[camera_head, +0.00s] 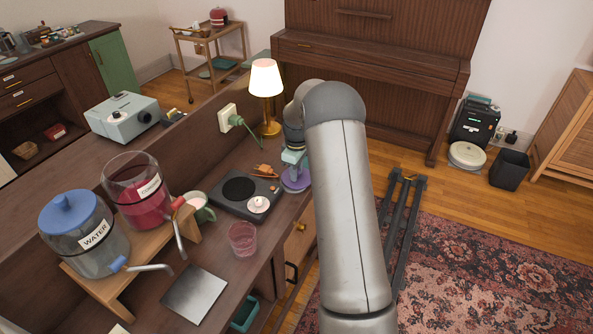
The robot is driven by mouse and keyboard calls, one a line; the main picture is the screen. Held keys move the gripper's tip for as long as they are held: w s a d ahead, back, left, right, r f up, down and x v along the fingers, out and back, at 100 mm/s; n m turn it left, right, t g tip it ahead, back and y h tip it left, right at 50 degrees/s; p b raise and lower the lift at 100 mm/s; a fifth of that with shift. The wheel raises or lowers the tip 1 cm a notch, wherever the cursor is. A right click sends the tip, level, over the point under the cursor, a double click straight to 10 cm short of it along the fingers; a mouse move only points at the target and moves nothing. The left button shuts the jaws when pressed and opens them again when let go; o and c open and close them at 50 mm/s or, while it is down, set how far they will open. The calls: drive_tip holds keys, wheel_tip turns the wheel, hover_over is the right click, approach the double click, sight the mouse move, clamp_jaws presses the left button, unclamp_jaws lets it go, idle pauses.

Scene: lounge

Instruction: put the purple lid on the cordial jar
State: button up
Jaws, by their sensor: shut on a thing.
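The cordial jar (138,187) is clear glass with red drink in it, a red tap and a white label. It stands at the left on a wooden stand, and its top is open. The purple lid (297,184) is at the counter's right edge, beyond the black hotplate. My gripper (293,167) is directly above the lid and shut on it. My arm hides part of the gripper, and I cannot tell whether the lid touches the counter. The gripper is well to the right of the jar.
A water jar (83,234) with a blue lid stands beside the cordial jar on the stand (113,289). A hotplate (246,194), a green mug (199,205), a pink glass (242,239) and a lit lamp (265,84) are on the counter. A grey plate (195,294) lies in front.

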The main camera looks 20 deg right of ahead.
drive_tip(key=shift+s+f, duration=0.25)
drive_tip(key=shift+f, duration=0.3)
drive_tip(key=shift+w+d+r+p, duration=0.15)
drive_tip(key=shift+r+p, duration=0.4)
drive_tip(key=shift+r, duration=0.35)
clamp_jaws()
drive_tip(key=shift+w+r+p, duration=0.1)
drive_tip(key=shift+r+p, duration=0.65)
drive_tip(key=shift+r, duration=0.95)
